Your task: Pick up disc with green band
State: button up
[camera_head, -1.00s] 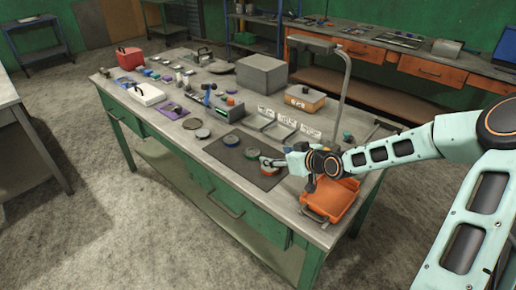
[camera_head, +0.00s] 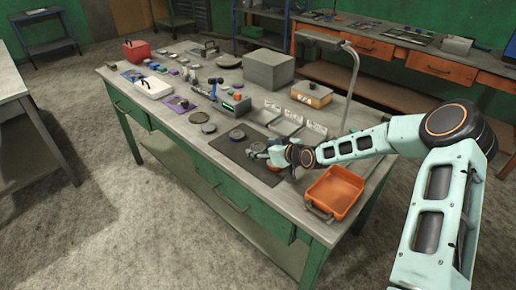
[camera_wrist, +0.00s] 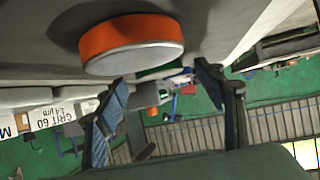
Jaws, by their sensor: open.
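A disc with an orange band (camera_wrist: 130,42) fills the upper left of the wrist view, close beyond my fingers. A sliver of green (camera_wrist: 152,73) shows just past its edge; I cannot tell whether it is the green-banded disc or background. In the head view, discs stand on a dark mat (camera_head: 232,152), one bluish disc (camera_head: 236,135) left of my gripper (camera_head: 262,153). Another disc (camera_head: 257,146) is partly hidden at my fingers, its band colour unclear. My gripper is open in the wrist view (camera_wrist: 163,80), with nothing between its fingers.
An orange tray (camera_head: 335,191) stands at the near right of the bench, close to my arm. A lamp (camera_head: 350,75) rises behind my wrist. Several small items crowd the left end.

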jog(key=shift+w+a+f, duration=0.15)
jog(key=shift+w+f, duration=0.05)
jog(key=shift+w, duration=0.1)
jog(key=c, duration=1.5)
jog(key=shift+r, duration=0.1)
jog(key=shift+c, duration=0.2)
jog(key=shift+r, duration=0.15)
